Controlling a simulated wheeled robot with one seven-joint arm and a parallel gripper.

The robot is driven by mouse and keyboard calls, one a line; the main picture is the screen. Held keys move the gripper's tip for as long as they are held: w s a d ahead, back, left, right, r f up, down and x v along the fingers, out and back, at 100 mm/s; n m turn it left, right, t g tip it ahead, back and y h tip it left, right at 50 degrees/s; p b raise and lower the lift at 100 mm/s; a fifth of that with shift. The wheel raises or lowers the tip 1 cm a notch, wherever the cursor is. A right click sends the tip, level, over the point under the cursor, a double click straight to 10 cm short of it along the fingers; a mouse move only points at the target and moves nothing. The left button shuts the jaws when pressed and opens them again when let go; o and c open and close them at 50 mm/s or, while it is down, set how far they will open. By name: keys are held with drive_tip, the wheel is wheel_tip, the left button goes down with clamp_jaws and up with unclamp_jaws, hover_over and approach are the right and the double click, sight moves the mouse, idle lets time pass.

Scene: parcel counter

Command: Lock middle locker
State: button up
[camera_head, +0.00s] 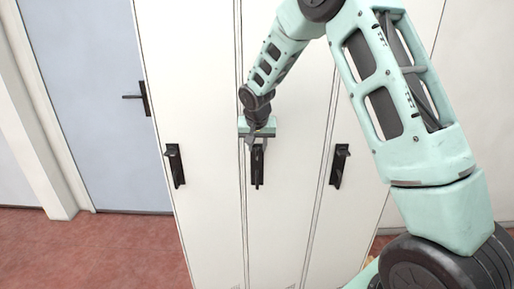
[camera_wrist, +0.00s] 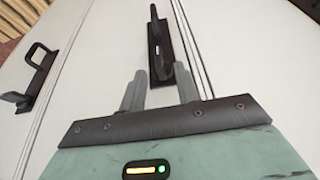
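The middle locker (camera_head: 285,215) is a tall, narrow white door, and it looks closed. Its black upright handle (camera_head: 257,172) is on the front. My gripper (camera_head: 258,136) is at the upper end of this handle. In the wrist view, the two grey fingers (camera_wrist: 160,86) are apart, one on each side of the near end of the black handle (camera_wrist: 159,45). I cannot tell whether they touch it. The gripper and forearm partly hide the handle's top in the head view.
The left locker handle (camera_head: 174,166) and right locker handle (camera_head: 339,166) flank the middle one. Another locker handle (camera_wrist: 40,68) shows at the left of the wrist view. A blue-grey door (camera_head: 95,90) with a black lever stands at the left. The red floor (camera_head: 90,250) is clear there.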

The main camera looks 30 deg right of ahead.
sight(257, 150)
drive_tip(key=shift+x, duration=1.7)
drive_tip(key=shift+r, duration=0.1)
clamp_jaws()
